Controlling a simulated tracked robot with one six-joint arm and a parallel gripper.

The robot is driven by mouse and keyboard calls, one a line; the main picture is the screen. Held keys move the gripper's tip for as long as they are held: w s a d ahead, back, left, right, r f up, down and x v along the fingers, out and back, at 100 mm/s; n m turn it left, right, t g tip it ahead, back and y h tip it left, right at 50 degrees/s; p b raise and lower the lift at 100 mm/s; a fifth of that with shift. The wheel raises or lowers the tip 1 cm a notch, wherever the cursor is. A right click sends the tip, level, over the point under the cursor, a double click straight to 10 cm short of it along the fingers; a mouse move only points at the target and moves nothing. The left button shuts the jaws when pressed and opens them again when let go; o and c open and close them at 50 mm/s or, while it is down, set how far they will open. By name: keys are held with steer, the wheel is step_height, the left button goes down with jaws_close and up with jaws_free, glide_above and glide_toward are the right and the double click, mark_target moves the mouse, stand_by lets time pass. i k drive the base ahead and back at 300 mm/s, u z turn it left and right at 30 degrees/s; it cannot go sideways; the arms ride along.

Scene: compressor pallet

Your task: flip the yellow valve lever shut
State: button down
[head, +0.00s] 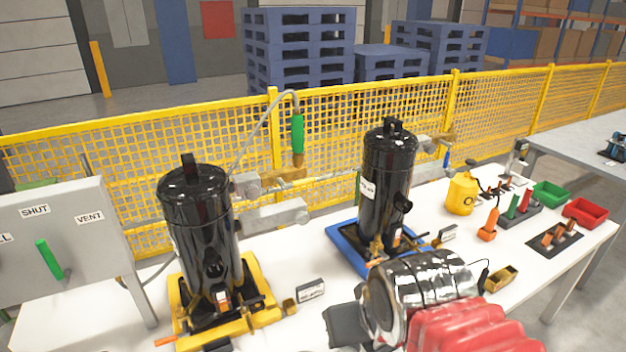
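No lever that is plainly yellow stands out in the head view. A black canister unit on a yellow base (262,312) stands at left, with a small orange lever (166,341) low at its front left. A second black canister (388,172) stands on a blue base (345,240), with a small orange lever (377,242). A brass valve (284,176) with an upright green handle (297,134) sits on the pipe behind. My arm's chrome and red links fill the lower right. A dark grey block beside them looks like my gripper (348,326); its fingers cannot be made out.
A grey panel (95,235) with a green lever (48,259) and SHUT and VENT labels stands at left. A yellow can (462,194), green bin (550,194) and red bin (585,213) stand at right. A yellow mesh fence (340,115) runs behind the white table (305,262).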

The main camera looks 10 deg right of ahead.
mark_target(284, 186)
steer(key=z, duration=0.05)
steer(key=k, duration=0.25)
steer(key=u, duration=0.95)
steer(key=i, duration=0.7)
steer(key=u, duration=0.1)
